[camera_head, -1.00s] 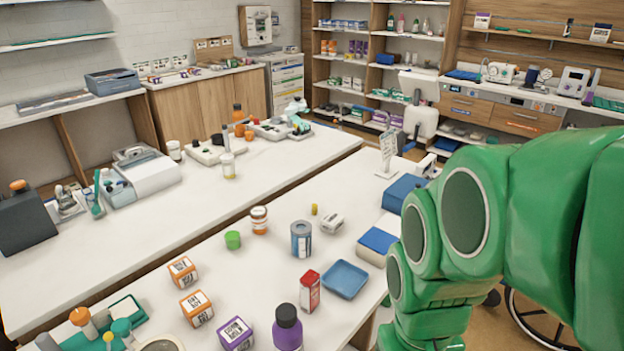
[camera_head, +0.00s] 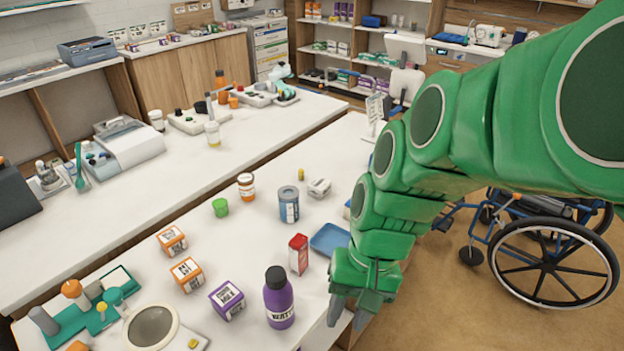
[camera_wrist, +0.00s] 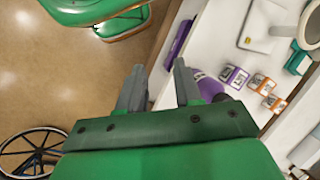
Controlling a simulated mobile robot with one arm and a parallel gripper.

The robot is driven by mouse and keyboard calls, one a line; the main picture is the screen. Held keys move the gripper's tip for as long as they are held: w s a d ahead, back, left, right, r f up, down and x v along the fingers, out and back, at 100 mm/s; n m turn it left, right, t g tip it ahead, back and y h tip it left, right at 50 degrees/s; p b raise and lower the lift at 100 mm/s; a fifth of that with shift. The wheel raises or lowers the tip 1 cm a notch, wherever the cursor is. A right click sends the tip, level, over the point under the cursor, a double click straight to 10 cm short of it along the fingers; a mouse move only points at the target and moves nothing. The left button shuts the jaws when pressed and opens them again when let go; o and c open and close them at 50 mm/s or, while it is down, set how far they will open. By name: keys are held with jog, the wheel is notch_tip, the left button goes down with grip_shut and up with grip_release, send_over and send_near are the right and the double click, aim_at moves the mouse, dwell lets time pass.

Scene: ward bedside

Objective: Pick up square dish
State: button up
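The square dish (camera_head: 329,238) is a shallow blue tray on the near white table, close to its right edge. My arm hides its right part in the head view. My gripper (camera_head: 348,311) hangs in front of the dish, nearer to the camera, over the table's edge. In the wrist view my gripper (camera_wrist: 158,82) shows two grey fingers spread apart with nothing between them. I do not see the dish in the wrist view.
A red box (camera_head: 298,254) stands just left of the dish, and a purple bottle (camera_head: 278,298) stands nearer. A blue-grey can (camera_head: 288,204) is behind. A wheelchair (camera_head: 548,262) stands on the floor at right.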

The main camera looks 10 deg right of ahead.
aim_at(338, 227)
jog(key=w+a+f+m+t+y, duration=0.2)
jog(key=w+m+y, duration=0.3)
jog(key=w, duration=0.6)
jog(key=w+a+f+m+t+y, duration=0.1)
jog(key=w+a+f+m+y, duration=0.15)
jog(key=w+m, duration=0.65)
jog(key=w+d+f+m+t, duration=0.2)
jog(key=w+d+f+m, duration=0.1)
jog(key=w+d+f, duration=0.2)
jog(key=w+d+f+m+t, duration=0.3)
jog(key=w+d+f+m, duration=0.1)
jog(key=w+d+f, duration=0.1)
jog(key=w+d+f+m+t, duration=0.2)
jog(key=w+d+f+m, duration=0.2)
jog(key=w+d+f, duration=0.1)
jog(key=shift+w+d+f+t, duration=0.1)
jog(key=shift+w+d+t, duration=0.2)
jog(key=shift+d, duration=0.4)
jog(key=shift+w+d+t, duration=0.1)
jog(key=shift+w+d, duration=0.3)
jog(key=shift+d, duration=0.3)
jog(key=shift+x, duration=1.25)
jog(key=shift+f+x, duration=0.2)
jog(key=shift+x, duration=0.75)
jog(key=shift+f+x, duration=0.2)
jog(key=shift+x, duration=0.7)
jog(key=shift+w+a+f, duration=0.3)
jog(key=shift+a, duration=0.2)
